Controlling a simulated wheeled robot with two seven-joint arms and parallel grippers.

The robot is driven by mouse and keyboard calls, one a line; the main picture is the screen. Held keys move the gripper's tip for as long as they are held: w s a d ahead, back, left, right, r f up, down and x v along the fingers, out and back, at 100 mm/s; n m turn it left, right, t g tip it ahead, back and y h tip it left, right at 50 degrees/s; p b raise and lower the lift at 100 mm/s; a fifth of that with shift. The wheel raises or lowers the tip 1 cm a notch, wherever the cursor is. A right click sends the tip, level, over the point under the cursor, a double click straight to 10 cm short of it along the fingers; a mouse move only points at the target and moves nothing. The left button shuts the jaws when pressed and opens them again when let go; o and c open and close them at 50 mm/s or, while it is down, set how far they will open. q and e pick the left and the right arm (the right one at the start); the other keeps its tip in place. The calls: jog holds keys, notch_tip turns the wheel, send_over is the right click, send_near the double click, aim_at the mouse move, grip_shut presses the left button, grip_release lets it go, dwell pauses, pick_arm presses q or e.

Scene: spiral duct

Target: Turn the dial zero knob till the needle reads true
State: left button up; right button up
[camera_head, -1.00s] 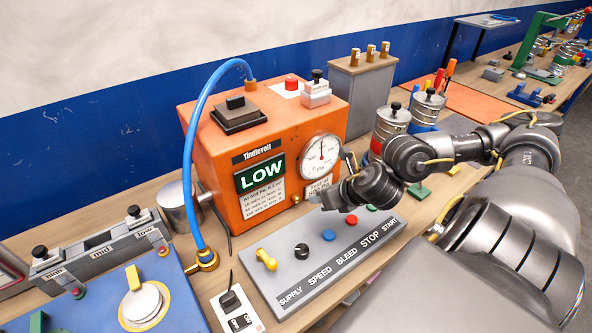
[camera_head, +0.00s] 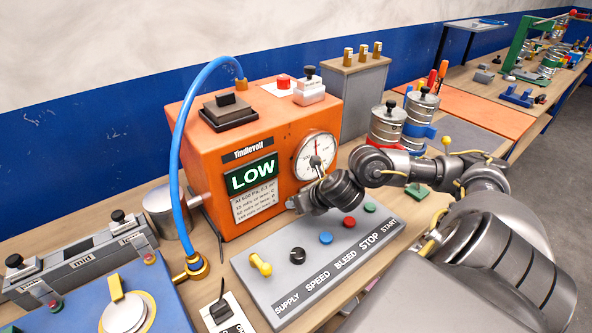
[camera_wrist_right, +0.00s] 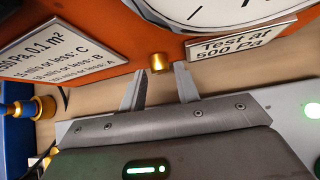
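The dial (camera_head: 316,156) is a round white gauge with a red needle, on the front of the orange box (camera_head: 203,150). The needle points roughly upward; its exact reading is too small to tell. In the right wrist view the lower edge of the dial (camera_wrist_right: 225,12) shows, and a small brass knob (camera_wrist_right: 159,62) sits below it. My right gripper (camera_wrist_right: 160,78) is open, its two fingers pointing at the knob, one to each side and slightly below it. In the head view my right gripper (camera_head: 296,203) is at the box's lower front and hides the knob. My left gripper is out of view.
A grey control panel (camera_head: 330,262) with a yellow switch and coloured buttons lies just below my right gripper. A "Test at 500 Pa" plate (camera_wrist_right: 240,38) is right of the knob. A LOW sign (camera_head: 252,176) and blue hose (camera_head: 177,150) are left.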

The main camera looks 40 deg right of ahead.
jog(key=shift+w+f, duration=0.45)
jog(key=shift+w, duration=0.05)
grip_shut()
jog(key=shift+d+f+b, duration=0.15)
jog(key=shift+f+b, duration=0.15)
jog(key=shift+b, duration=0.75)
jog(key=shift+r+y, duration=0.1)
jog(key=shift+y, duration=0.3)
jog(key=shift+r+m, duration=0.25)
jog(key=shift+m, duration=0.05)
grip_release()
